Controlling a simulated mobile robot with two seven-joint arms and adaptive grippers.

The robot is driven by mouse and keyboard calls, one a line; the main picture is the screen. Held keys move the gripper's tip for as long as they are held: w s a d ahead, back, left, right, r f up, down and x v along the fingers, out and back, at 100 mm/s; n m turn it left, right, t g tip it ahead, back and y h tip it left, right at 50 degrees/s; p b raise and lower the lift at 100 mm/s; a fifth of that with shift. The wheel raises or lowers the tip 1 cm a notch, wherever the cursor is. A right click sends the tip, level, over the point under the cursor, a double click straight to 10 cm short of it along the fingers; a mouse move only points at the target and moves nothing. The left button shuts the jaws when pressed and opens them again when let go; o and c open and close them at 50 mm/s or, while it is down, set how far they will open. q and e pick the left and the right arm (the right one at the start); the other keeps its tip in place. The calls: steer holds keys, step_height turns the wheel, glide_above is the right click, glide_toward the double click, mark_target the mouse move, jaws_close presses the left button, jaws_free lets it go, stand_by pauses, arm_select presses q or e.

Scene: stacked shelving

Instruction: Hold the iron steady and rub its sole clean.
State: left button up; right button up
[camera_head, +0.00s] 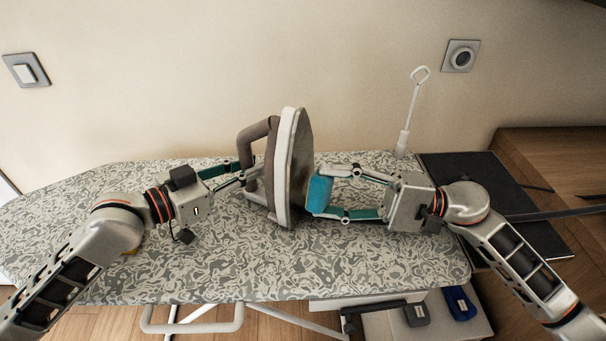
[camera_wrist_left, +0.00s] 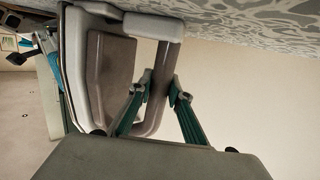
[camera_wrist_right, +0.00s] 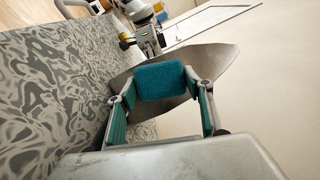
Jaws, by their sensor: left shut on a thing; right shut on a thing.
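The iron (camera_head: 271,170) stands upright on the patterned ironing board, its sole facing right and its handle facing left. My left gripper (camera_head: 250,177) is shut on the iron's handle, which also shows between its fingers in the left wrist view (camera_wrist_left: 158,95). My right gripper (camera_head: 325,191) is shut on a blue sponge (camera_head: 319,194). The sponge is at the lower middle of the sole, and whether it touches cannot be told for sure. In the right wrist view the sponge (camera_wrist_right: 160,82) lies in front of the metal sole (camera_wrist_right: 217,64).
The ironing board (camera_head: 190,265) has free room at its left and front. A white rod with a loop (camera_head: 411,115) stands at its back right. A dark flat panel (camera_head: 490,190) lies right of the board. A wall socket (camera_head: 461,56) and a switch (camera_head: 26,70) are on the wall.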

steer(key=shift+w+d+r, duration=0.2)
steer(key=shift+w+r, duration=0.2)
steer(key=shift+r, duration=0.2)
steer(key=shift+w+d+r, duration=0.2)
steer(key=shift+w+r, duration=0.15)
steer(key=shift+r, duration=0.25)
steer(key=shift+r, duration=0.1)
steer(key=shift+s+a, duration=0.35)
steer(key=shift+s, duration=0.3)
steer(key=shift+s+a, duration=0.1)
steer(key=shift+s, duration=0.1)
steer(key=shift+w+d, duration=0.4)
steer(key=shift+w, duration=0.35)
steer(key=shift+w, duration=0.1)
steer(key=shift+s+a, duration=0.3)
steer(key=shift+s, duration=0.35)
